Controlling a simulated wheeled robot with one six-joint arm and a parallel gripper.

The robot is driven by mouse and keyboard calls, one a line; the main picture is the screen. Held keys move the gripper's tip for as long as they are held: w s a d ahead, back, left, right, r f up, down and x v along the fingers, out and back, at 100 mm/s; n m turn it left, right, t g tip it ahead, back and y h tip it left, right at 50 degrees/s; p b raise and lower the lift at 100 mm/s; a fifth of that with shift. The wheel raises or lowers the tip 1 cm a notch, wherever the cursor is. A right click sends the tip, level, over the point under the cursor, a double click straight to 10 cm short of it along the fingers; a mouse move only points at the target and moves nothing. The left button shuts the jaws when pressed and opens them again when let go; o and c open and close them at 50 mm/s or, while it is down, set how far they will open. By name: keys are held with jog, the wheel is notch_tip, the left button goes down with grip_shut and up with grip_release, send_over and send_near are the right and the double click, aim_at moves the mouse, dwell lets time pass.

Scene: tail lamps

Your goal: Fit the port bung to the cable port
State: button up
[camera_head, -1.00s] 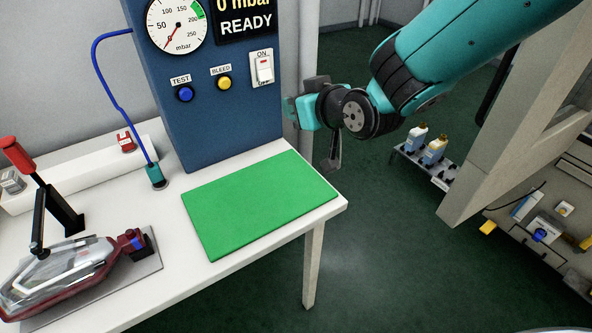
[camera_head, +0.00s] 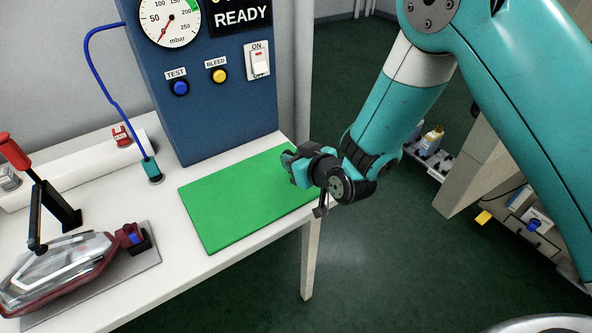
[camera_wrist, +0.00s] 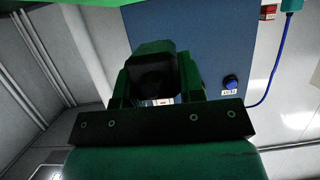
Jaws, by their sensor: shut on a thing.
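My gripper (camera_head: 292,166) is over the right part of the green mat, its jaws pointing left. In the wrist view, my gripper (camera_wrist: 152,82) is shut on a dark, blocky piece (camera_wrist: 155,72), which I take to be the port bung; shadow hides its detail. The tail lamp (camera_head: 60,270), clear with a dark red rim, lies in a fixture at the left of the bench. Its right end has a dark red part with a blue piece (camera_head: 136,239). I cannot make out the cable port's opening. The gripper is well to the right of the lamp.
A red-handled clamp (camera_head: 40,185) stands over the lamp. The blue test panel (camera_head: 215,105) rises behind the green mat (camera_head: 225,215). A blue hose (camera_head: 104,85) runs down to a teal fitting (camera_head: 152,170) on the bench. The mat's middle is clear.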

jog(key=shift+f, duration=2)
jog(key=shift+f, duration=0.1)
jog(key=shift+f, duration=0.15)
jog(key=o, duration=0.9)
